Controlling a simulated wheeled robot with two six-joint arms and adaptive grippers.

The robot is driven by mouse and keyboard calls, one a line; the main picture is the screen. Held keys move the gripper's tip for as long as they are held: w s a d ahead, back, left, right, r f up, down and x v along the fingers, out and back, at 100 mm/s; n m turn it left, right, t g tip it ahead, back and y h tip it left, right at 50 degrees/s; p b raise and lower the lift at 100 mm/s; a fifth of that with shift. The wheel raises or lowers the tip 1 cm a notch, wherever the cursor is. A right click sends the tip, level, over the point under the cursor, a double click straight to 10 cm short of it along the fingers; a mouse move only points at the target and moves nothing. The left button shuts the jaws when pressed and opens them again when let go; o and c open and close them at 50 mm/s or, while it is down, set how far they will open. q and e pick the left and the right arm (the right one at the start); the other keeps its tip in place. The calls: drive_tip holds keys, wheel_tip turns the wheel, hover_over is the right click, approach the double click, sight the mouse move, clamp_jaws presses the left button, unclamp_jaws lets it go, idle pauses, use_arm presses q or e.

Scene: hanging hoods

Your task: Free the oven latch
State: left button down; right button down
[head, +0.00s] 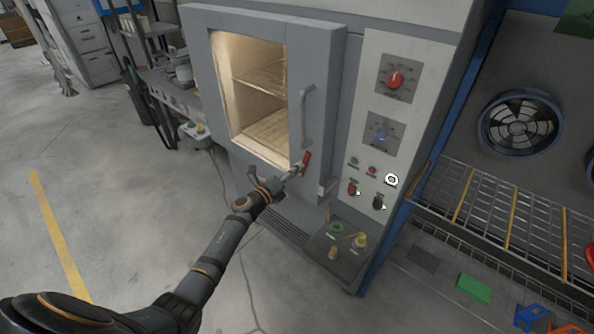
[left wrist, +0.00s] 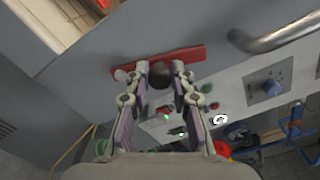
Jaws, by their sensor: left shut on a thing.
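The grey oven door (head: 325,65) has a window with a lit interior and a curved grey handle (head: 304,115). The red latch (head: 307,159) sits low on the door below the handle. In the left wrist view, the latch (left wrist: 190,56) is a red bar, slightly tilted, with a dark round knob (left wrist: 160,74) standing out from it. My left gripper (head: 297,170) is at the latch. In the left wrist view, my left gripper's fingers (left wrist: 161,79) are on either side of the knob, shut on it. My right gripper is out of view.
Right of the door, a control panel (head: 398,118) carries a red dial, a blue dial and several buttons. A wire rack (head: 485,200) and a fan (head: 520,128) are farther right.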

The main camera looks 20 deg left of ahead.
use_arm(q)
drive_tip(key=shift+w+a+n, duration=0.1)
drive_tip(key=shift+a+n, duration=0.1)
drive_tip(key=shift+n, duration=0.2)
idle(0.3)
drive_tip(key=c, duration=1.1)
unclamp_jaws()
drive_tip(key=shift+a, duration=0.1)
drive_tip(key=shift+c, duration=0.2)
drive_tip(key=v, duration=1.2)
drive_tip(key=shift+r, duration=0.1)
